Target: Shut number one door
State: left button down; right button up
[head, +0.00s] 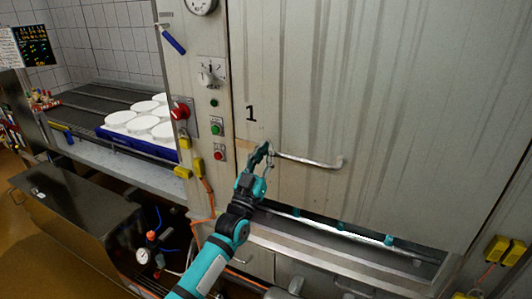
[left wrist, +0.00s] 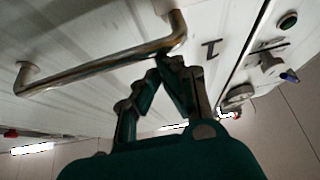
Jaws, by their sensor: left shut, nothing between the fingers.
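The number one door (head: 340,90) is a tall pale metal panel with a black "1" on it. A gap with a bright strip (head: 330,228) shows under its lower edge. Its bar handle (head: 310,161) runs across the panel and also shows in the left wrist view (left wrist: 95,70). My left gripper (head: 264,150) is shut and empty at the left end of the handle. In the left wrist view its fingertips (left wrist: 170,62) come together just beside the bar's bent end; I cannot tell whether they touch it. My right gripper is not in view.
A post left of the door carries a red knob (head: 181,112), buttons and a gauge (head: 201,5). A blue tray (head: 112,133) of white moulds (head: 140,122) stands on a conveyor. Yellow connectors (head: 497,250) sit at the lower right.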

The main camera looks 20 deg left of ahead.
pick_arm(q)
notch_tip(320, 180, down, 22)
jog(key=b, duration=1.5)
jog(key=shift+r+b, duration=0.15)
jog(key=shift+b, duration=0.15)
jog(key=shift+r, duration=0.1)
